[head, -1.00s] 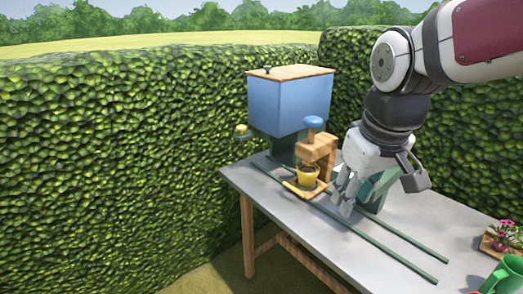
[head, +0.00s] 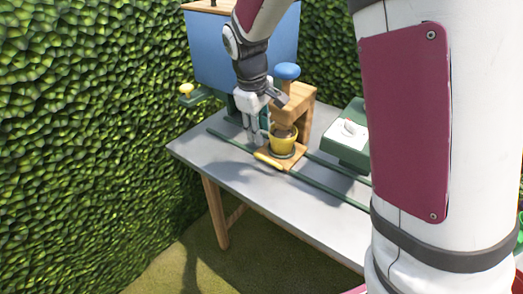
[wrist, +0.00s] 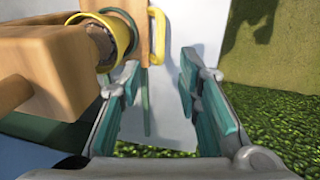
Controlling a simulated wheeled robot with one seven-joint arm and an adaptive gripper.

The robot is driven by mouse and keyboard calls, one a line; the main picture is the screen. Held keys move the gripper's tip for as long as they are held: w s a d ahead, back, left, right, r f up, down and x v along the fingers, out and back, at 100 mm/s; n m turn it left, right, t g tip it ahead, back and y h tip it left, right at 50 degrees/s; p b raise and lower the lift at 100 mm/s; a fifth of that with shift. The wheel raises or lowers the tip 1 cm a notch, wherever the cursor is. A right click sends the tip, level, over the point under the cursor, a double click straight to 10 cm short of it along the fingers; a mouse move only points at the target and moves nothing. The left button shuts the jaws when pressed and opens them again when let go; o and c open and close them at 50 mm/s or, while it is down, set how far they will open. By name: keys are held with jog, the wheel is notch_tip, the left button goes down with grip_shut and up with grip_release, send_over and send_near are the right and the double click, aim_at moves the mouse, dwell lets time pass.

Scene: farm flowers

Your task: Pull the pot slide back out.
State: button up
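The yellow pot (head: 284,141) with dark soil stands on the wooden pot slide (head: 292,160), in the wooden press (head: 303,97) with a blue knob (head: 287,71). The slide has a yellow handle (head: 268,161) on its front edge and sits on green rails (head: 328,194). In the wrist view, the pot (wrist: 126,38) and the handle (wrist: 158,36) show at the top. My gripper (head: 257,141) is low over the table, just left of the pot. Its teal fingers (wrist: 163,66) are apart with nothing between them. I cannot tell whether it touches the slide.
A blue hopper (head: 222,55) stands behind the press, with a yellow knob (head: 186,89) at its left. A green box (head: 347,139) is on the right. The grey table (head: 222,160) is bare at the front left. A hedge (head: 80,120) lines the left.

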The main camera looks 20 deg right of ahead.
aim_at(265, 158)
jog(key=f, duration=0.3)
jog(key=d+f, duration=0.1)
jog(key=f, duration=0.3)
jog(key=w+f, duration=0.1)
jog(key=f, duration=0.2)
jog(key=shift+d+f+b, duration=0.15)
jog(key=shift+d+b, duration=0.15)
jog(key=shift+b, duration=0.1)
jog(key=shift+c, duration=0.5)
grip_shut()
